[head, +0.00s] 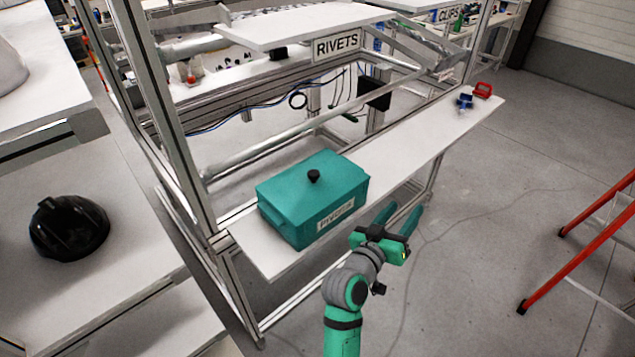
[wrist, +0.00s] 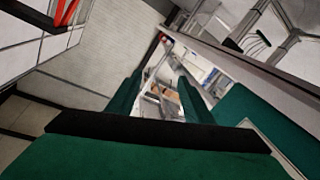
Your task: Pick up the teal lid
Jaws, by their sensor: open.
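The teal lid (head: 305,182) is on top of a teal box (head: 322,218) labelled "PIVOTS" or similar, with a small black knob (head: 313,176) at its middle. The box stands on the white shelf near its left end. My gripper (head: 402,217) is open and empty, to the right of the box and apart from it, by the shelf's front edge. In the wrist view the fingers (wrist: 158,98) point along the shelf, with a teal surface, probably the box, at the right edge. The lid's knob cannot be made out there.
The narrow white shelf (head: 410,135) runs to the back right, with blue and red small items (head: 474,95) at its far end. Metal frame posts stand behind and left of the box. A black helmet shell (head: 68,228) sits left. An orange ladder (head: 585,245) stands right on open floor.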

